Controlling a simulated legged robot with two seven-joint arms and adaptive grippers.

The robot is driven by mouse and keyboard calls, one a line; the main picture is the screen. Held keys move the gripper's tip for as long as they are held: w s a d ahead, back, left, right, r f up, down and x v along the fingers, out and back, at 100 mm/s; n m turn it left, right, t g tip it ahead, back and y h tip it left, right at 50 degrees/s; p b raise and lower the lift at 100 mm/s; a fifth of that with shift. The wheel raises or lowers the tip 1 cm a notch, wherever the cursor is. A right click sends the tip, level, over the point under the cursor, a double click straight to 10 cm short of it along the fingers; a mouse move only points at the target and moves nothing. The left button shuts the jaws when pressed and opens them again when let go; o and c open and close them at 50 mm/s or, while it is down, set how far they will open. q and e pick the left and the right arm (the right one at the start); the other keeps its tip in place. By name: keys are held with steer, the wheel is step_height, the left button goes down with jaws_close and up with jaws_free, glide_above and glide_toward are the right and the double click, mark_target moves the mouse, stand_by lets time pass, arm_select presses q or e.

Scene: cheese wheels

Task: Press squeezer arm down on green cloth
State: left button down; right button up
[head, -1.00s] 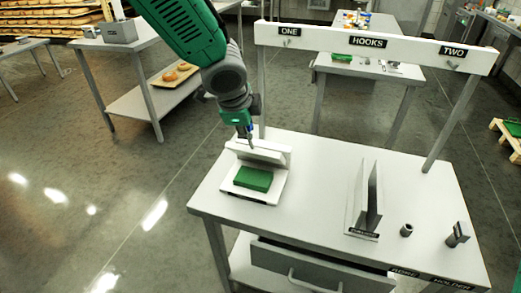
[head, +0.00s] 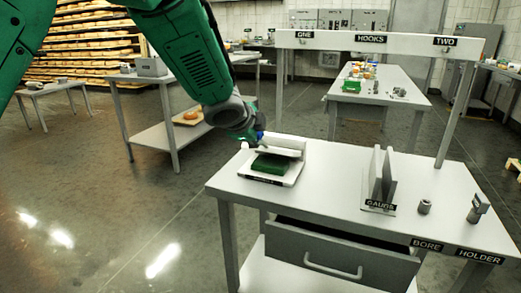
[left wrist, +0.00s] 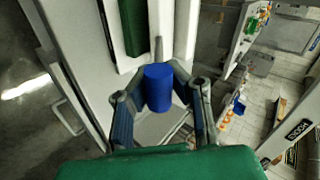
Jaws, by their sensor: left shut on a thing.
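The squeezer (head: 297,172) sits at the left end of the white table. The green cloth (head: 268,165) lies flat on its base and also shows in the left wrist view (left wrist: 132,28). The squeezer arm (head: 281,152) is tilted low over the rear of the cloth; I cannot tell whether it touches it. My left gripper (head: 259,137) is at the squeezer's back left. In the left wrist view its fingers (left wrist: 158,98) close around a blue handle (left wrist: 158,85) with a grey rod beyond it. My right gripper is not in view.
A grey upright gauge (head: 381,180) and small metal pieces (head: 425,206) stand to the right on the table. The hooks bar (head: 375,43) spans the back. A drawer (head: 340,255) is below the front edge. The table's middle is clear.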

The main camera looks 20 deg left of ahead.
arm_select(q)
steer(key=shift+s+a+f+b, duration=0.2)
steer(key=shift+a+f+b, duration=0.05)
steer(key=shift+f+b, duration=0.1)
steer(key=c, duration=1.6)
jaws_free()
steer(key=shift+a, duration=0.15)
steer(key=v, duration=1.1)
steer(key=shift+s+r, duration=0.15)
steer(key=shift+s, duration=0.25)
